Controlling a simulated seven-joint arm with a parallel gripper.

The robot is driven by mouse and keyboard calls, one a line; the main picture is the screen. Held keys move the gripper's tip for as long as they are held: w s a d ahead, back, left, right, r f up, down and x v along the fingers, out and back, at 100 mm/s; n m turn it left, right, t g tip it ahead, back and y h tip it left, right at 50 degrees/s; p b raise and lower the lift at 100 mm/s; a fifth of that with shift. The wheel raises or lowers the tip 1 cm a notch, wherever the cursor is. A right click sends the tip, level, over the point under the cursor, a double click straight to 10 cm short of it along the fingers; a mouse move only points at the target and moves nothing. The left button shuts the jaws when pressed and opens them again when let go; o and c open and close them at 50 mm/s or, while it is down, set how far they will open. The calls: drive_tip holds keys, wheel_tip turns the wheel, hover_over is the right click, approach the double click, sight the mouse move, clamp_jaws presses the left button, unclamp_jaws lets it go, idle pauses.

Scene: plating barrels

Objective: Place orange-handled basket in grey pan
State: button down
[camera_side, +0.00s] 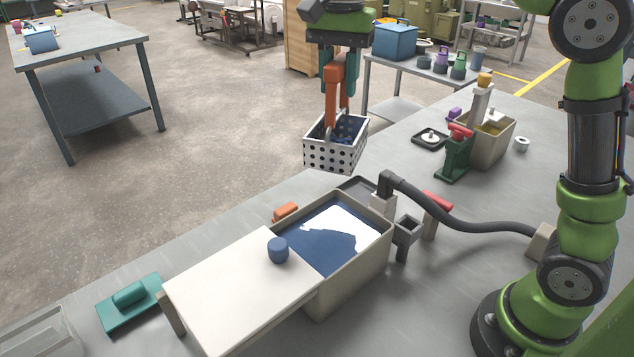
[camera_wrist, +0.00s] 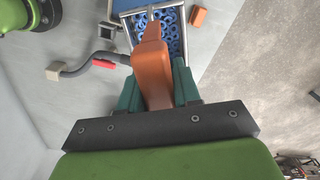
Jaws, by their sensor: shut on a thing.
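The basket (camera_side: 334,158) is white with dark round holes and carries blue rings. Its orange handle (camera_side: 331,100) rises from it. My gripper (camera_side: 339,72) is shut on the orange handle, with a teal finger on each side. The basket hangs roughly level in the air, behind the tank. In the wrist view the orange handle (camera_wrist: 153,72) is between the teal fingers, and blue rings show in the basket beyond. A shallow grey pan (camera_side: 352,185) lies on the table behind the tank, below the basket; the tank partly hides it.
The beige tank (camera_side: 352,268) holds blue liquid. A white lid (camera_side: 240,290) with a blue knob covers its near part. A black hose (camera_side: 455,224) runs across the table to the right. An orange block (camera_side: 286,211) and a teal float (camera_side: 130,300) lie left of the tank.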

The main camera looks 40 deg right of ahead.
drive_tip(key=w+d+m, duration=0.2)
drive_tip(key=d+m, duration=0.1)
drive_tip(key=d, duration=0.4)
drive_tip(key=w+d+m, duration=0.2)
drive_tip(key=w+d, duration=0.1)
drive_tip(key=d, duration=0.3)
wheel_tip(320, 180, down, 22)
drive_tip(key=shift+r, duration=0.25)
idle(0.4)
drive_tip(key=shift+s+d+f, duration=0.1)
drive_tip(key=c, duration=0.8)
unclamp_jaws()
drive_tip(key=shift+f, duration=0.1)
